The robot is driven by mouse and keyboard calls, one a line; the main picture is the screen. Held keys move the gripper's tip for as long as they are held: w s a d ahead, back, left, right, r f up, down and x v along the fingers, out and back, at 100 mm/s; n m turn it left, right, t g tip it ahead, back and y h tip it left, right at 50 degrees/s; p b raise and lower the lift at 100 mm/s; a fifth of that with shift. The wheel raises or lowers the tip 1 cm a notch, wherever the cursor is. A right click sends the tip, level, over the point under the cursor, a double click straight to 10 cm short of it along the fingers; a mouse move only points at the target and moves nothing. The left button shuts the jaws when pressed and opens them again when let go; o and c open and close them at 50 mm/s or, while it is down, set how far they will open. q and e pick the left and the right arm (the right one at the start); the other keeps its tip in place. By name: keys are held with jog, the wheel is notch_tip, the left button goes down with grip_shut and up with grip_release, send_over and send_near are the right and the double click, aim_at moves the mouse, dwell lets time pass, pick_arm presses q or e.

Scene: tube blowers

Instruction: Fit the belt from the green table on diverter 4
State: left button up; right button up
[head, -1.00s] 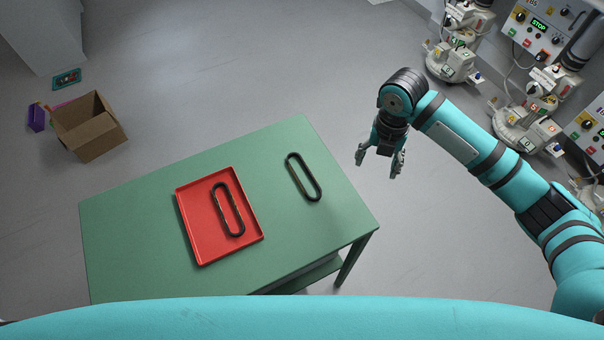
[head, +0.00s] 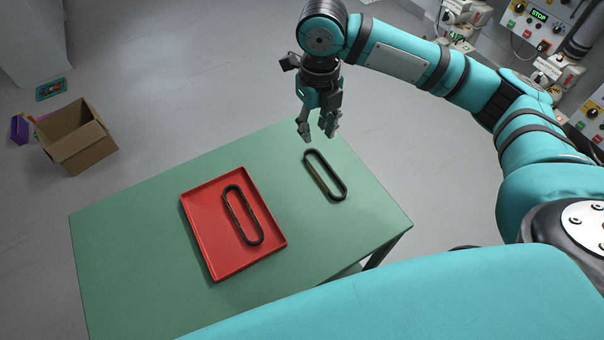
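The green table (head: 150,230) fills the lower middle of the head view. A black oval belt (head: 311,167) lies directly on its right part. A second black belt (head: 229,203) lies in a red tray (head: 205,240) on the same table. My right gripper (head: 318,137) points down above the table's far edge, just beyond the belt outside the tray. Its fingers are apart with nothing between them, and it does not touch the belt. My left gripper is not visible. Diverter 4 cannot be told apart among the machines.
White machines with control panels (head: 541,25) stand at the upper right, partly hidden by my arm. An open cardboard box (head: 85,150) stands on the floor at the left, near a purple object (head: 19,130) and a teal item (head: 51,89). Grey floor beyond the table is clear.

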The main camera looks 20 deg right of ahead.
notch_tip(320, 180, down, 6)
send_over(317, 173)
jog(key=f, duration=0.4)
jog(key=shift+s+a+p, duration=0.2)
jog(key=shift+a+p, duration=0.05)
jog(key=shift+p, duration=0.15)
jog(key=shift+f, duration=0.9)
jog(key=shift+w+d+f+p, duration=0.1)
jog(key=shift+f+p, duration=0.15)
jog(key=shift+f, duration=0.9)
jog(key=shift+w+d+f+p, duration=0.1)
jog(key=shift+f+p, duration=0.15)
jog(key=shift+f, duration=0.9)
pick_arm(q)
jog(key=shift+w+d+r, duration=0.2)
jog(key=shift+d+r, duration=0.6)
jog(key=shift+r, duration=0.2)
pick_arm(e)
grip_shut()
